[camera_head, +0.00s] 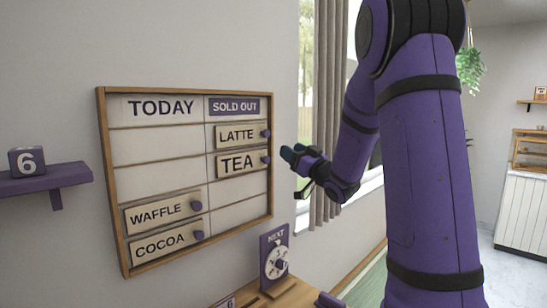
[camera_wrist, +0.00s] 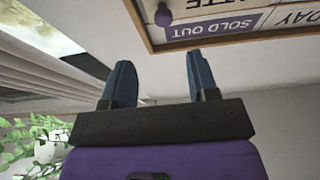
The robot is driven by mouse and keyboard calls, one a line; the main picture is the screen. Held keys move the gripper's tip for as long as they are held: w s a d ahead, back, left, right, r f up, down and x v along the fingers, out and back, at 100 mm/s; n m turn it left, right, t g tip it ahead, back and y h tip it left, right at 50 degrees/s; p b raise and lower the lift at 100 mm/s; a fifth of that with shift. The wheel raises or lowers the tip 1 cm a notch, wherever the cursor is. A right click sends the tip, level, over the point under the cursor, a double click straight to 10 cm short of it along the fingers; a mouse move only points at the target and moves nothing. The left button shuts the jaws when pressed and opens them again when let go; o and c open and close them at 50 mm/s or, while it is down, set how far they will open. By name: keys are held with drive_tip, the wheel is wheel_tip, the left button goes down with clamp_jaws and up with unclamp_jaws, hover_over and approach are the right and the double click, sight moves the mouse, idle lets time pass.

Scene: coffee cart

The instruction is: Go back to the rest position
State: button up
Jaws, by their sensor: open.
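My gripper (camera_head: 291,155) is in front of the wall, just right of the menu board (camera_head: 101,170) in the head view. In the wrist view my gripper (camera_wrist: 162,80) has its two blue fingers apart with nothing between them. The board has a TODAY column and a SOLD OUT column. The LATTE plate (camera_head: 237,136) and TEA plate (camera_head: 238,162) hang under SOLD OUT. The WAFFLE plate (camera_head: 157,211) and COCOA plate (camera_head: 160,244) hang at the bottom of the TODAY column. The board appears upside down in the wrist view.
A purple NEXT dial stand (camera_head: 268,241) stands on a wooden surface (camera_head: 290,297) below the board. A curtain (camera_head: 327,110) and window are behind my arm. A plant (camera_head: 469,70) hangs at right.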

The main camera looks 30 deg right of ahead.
drive_tip(key=s+a+f+g+h, duration=0.1)
drive_tip(key=s+a+g, duration=0.4)
drive_tip(key=s, duration=0.5)
drive_tip(key=s+a+f+m+g+h, duration=0.1)
drive_tip(key=s+a+f+g+h, duration=0.1)
drive_tip(key=s+a+g, duration=0.4)
drive_tip(key=s+a+f+m+g+h, duration=0.1)
drive_tip(key=s+a+f+g, duration=0.2)
drive_tip(key=s, duration=1.2)
drive_tip(key=a+g, duration=0.3)
drive_tip(key=a, duration=0.3)
drive_tip(key=shift+s+a, duration=0.3)
